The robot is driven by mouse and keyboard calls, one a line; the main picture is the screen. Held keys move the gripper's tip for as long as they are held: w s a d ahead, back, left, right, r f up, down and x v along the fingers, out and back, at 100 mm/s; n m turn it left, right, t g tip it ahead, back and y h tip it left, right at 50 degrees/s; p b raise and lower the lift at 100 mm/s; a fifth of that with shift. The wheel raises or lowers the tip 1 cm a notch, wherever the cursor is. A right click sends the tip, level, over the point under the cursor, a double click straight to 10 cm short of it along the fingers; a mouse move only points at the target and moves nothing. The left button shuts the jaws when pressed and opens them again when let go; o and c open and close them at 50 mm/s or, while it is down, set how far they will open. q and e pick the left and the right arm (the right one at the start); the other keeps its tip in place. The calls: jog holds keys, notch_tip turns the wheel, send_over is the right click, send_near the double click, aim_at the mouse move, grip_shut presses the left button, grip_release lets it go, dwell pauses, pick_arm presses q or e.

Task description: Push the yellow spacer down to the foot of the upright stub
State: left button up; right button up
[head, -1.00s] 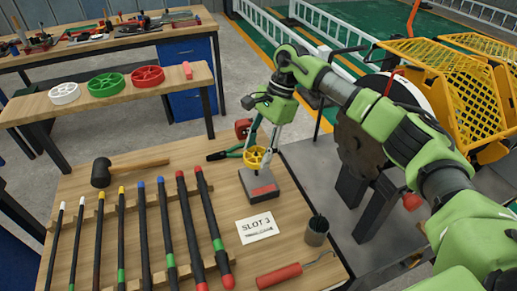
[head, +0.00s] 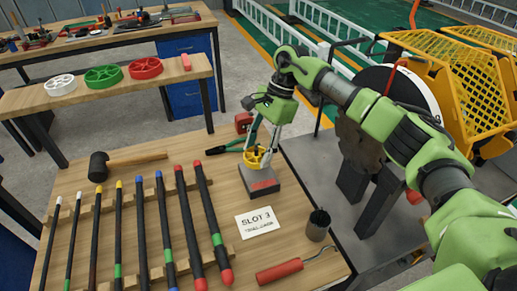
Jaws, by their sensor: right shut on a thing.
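The yellow spacer (head: 257,159) is a small spoked wheel, low over the grey block base (head: 262,181) with a red label on its front. The upright stub is mostly hidden by the spacer and my gripper. My right gripper (head: 257,147) points down from above and is shut on the spacer. I cannot tell whether the spacer touches the base. My left gripper is not in view.
A SLOT 3 card (head: 257,223), a dark cup (head: 317,225) and a red-handled hook tool (head: 280,271) lie near the base. Green-handled pliers (head: 226,147) are behind it. Several bars (head: 143,230) rest in racks at left, with a mallet (head: 99,166) beyond.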

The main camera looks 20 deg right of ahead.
aim_at(261, 152)
jog(key=shift+f+b, duration=1.3)
jog(key=shift+f, duration=0.45)
jog(key=o, duration=1.2)
jog(key=shift+c, duration=0.2)
jog(key=v, duration=1.2)
